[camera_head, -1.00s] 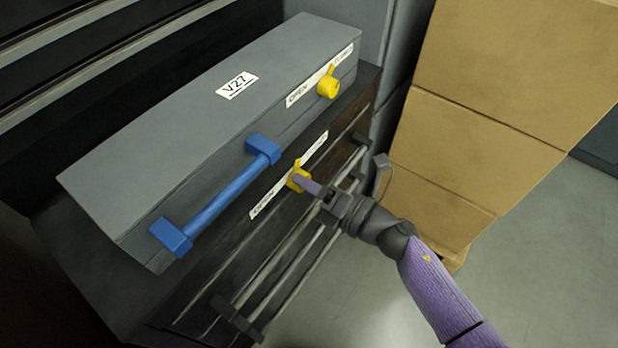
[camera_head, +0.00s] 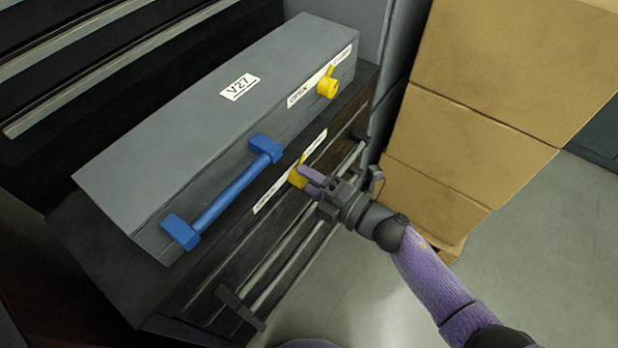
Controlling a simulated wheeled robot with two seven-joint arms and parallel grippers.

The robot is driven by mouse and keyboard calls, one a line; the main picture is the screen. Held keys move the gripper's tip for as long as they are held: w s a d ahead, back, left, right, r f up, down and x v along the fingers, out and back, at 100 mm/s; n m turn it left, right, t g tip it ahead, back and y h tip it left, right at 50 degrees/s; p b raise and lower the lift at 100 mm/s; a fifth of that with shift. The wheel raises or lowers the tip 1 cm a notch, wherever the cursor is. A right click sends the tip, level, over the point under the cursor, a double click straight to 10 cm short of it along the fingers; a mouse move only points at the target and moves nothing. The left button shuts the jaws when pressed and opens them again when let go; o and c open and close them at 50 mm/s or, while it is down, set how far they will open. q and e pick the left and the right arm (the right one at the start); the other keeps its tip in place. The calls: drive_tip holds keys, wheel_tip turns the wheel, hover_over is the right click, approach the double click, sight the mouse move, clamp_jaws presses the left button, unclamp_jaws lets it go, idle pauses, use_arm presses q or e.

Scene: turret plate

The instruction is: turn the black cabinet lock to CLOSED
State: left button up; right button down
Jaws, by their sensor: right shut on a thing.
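The black cabinet (camera_head: 185,298) stands below a grey box. Its lock is a yellow knob (camera_head: 297,178) on the upper front, with a white label strip (camera_head: 268,196) running to both sides of it. The knob's pointer sticks up, roughly toward the top of the picture. The strip's words are too small to read surely. My right gripper (camera_head: 308,182) is shut on the yellow knob, its purple fingers covering part of it. My left gripper is out of view.
The grey box (camera_head: 190,130), marked V27, lies on the cabinet with a blue handle (camera_head: 222,195) and its own yellow knob (camera_head: 327,86). Grey bars (camera_head: 290,260) cross the cabinet front below the lock. Stacked cardboard boxes (camera_head: 480,110) stand right. Floor is clear at lower right.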

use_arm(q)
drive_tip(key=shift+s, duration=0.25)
use_arm(e)
drive_tip(key=shift+c, duration=0.7)
unclamp_jaws()
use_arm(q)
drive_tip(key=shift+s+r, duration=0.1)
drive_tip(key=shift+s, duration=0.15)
